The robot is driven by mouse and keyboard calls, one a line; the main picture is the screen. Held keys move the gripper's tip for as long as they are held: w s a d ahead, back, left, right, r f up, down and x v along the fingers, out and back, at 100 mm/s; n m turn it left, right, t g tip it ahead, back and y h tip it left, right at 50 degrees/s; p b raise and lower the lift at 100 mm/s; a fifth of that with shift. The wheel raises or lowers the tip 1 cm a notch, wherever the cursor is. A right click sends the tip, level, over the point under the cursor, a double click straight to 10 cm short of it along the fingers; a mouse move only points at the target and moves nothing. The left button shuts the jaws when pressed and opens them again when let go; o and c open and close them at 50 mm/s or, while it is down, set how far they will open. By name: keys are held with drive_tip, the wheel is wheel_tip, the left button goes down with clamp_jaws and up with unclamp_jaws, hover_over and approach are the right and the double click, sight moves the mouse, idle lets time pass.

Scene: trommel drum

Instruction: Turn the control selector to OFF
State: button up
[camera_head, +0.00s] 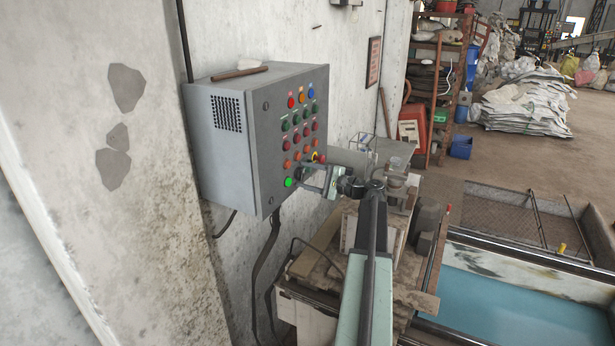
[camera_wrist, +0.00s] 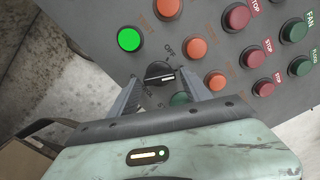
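The control selector is a small black knob (camera_wrist: 160,74) with a white pointer line on the grey panel face, seen in the wrist view. My gripper (camera_wrist: 160,80) is open, with one finger on each side of the knob. A gap shows between the knob and each finger; contact cannot be seen. In the head view my gripper (camera_head: 304,176) is at the lower part of the control box (camera_head: 265,130), hiding the knob.
A lit green button (camera_wrist: 129,40) and an orange button (camera_wrist: 168,8) sit close to the knob. Several red, orange and green buttons fill the panel. A cluttered bench (camera_head: 325,285) stands below the box, and a blue-floored pit (camera_head: 500,305) lies to the right.

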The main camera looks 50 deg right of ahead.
drive_tip(key=shift+d, duration=0.1)
drive_tip(key=c, duration=1)
drive_tip(key=shift+n, duration=0.3)
drive_tip(key=n, duration=0.9)
drive_tip(key=shift+r, duration=0.15)
drive_tip(key=shift+n, duration=0.3)
drive_tip(key=o, duration=1.4)
drive_tip(key=shift+c, duration=0.2)
drive_tip(key=shift+s, duration=0.1)
